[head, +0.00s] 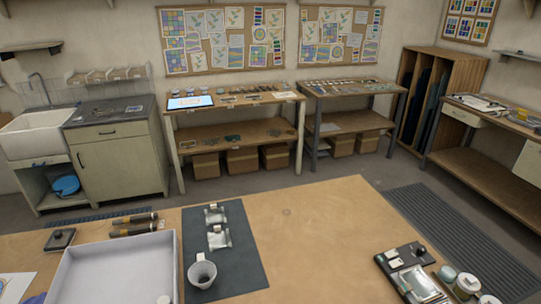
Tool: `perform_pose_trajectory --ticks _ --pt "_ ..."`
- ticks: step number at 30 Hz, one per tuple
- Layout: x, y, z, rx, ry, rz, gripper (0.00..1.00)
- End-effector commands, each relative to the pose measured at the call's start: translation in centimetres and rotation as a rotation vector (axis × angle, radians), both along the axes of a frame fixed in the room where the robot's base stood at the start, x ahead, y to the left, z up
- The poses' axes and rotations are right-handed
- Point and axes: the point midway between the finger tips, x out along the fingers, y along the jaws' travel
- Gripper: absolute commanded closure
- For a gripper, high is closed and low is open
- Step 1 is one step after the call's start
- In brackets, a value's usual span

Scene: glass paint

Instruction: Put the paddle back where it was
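I cannot pick out a paddle for certain in the head view. A pale cup (202,274) stands on a dark mat (246,262) on the near table, with a small light piece at its back rim. Two silvery packets, a far one (215,215) and a nearer one (219,238), lie on the mat behind the cup. Two dark long tools (133,229) with brownish parts lie left of the mat. My gripper is not in view.
A large white tray (170,262) stands at the near left. A dark holder (392,262) and several jars (466,284) crowd the near right. The table's middle (315,235) is clear. Benches, a sink (32,134) and a rack (425,95) line the walls.

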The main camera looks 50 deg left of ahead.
Motion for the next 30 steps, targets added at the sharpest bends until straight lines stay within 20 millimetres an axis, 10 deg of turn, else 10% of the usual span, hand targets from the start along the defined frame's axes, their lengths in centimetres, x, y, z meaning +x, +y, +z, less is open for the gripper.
perform_pose_trajectory --ticks 10,11,17,30 --pt "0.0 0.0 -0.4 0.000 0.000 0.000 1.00" --pt "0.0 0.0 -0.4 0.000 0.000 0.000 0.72" --pt "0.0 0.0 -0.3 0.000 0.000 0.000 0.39" --pt "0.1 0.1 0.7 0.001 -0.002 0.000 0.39"
